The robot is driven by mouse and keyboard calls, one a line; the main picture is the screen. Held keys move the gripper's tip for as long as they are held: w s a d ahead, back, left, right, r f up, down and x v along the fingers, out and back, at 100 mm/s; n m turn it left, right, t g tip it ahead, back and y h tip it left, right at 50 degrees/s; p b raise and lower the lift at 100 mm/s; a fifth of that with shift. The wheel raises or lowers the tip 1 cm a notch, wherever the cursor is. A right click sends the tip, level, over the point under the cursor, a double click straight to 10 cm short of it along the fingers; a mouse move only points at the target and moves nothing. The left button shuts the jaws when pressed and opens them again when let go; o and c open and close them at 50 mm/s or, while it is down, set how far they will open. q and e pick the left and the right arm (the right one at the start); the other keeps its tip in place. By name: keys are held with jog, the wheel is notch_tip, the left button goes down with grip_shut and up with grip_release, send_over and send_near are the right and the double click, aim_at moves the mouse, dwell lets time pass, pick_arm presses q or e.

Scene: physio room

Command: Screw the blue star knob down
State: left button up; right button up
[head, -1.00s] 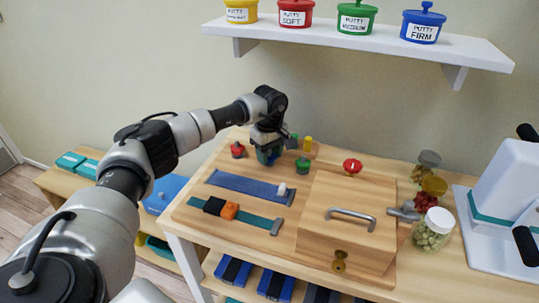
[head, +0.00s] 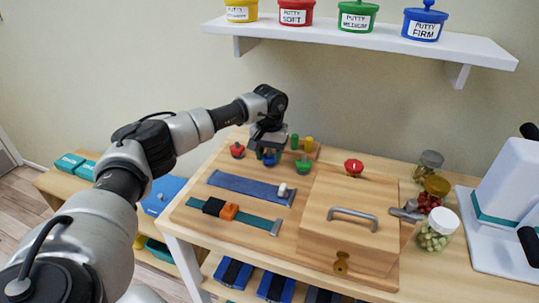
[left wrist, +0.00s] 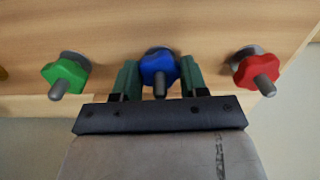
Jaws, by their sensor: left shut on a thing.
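The blue star knob (left wrist: 158,66) is on its stud on the wooden board, between the two green fingers of my left gripper (left wrist: 160,80) in the left wrist view. The fingers are shut on it. In the head view the left gripper (head: 268,152) points down at the back of the board, with the blue knob (head: 269,159) partly hidden under it. A green star knob (left wrist: 64,76) and a red star knob (left wrist: 257,70) sit on studs to either side, apart from the fingers. How far down the blue knob sits is hard to tell. My right gripper is not in view.
Green and yellow pegs (head: 309,143) stand close behind the gripper. A wooden box (head: 345,245) with a metal handle is to the right. Blue and teal straps (head: 248,186) lie in front. Jars (head: 437,229) stand at the right; a wall shelf (head: 370,42) is above.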

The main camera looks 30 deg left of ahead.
aim_at(269, 156)
pick_arm(q)
jog(key=shift+w+a+r+m, duration=0.1)
jog(key=shift+r+m, duration=0.1)
jog(key=shift+m, duration=0.55)
jog(key=shift+w+r+m, duration=0.1)
jog(key=shift+r+m, duration=0.05)
jog(key=shift+m, duration=0.6)
jog(key=o, duration=0.9)
jog(key=shift+s, duration=0.2)
jog(key=shift+f, duration=0.15)
notch_tip(269, 156, up, 8)
jog(key=shift+f, duration=0.2)
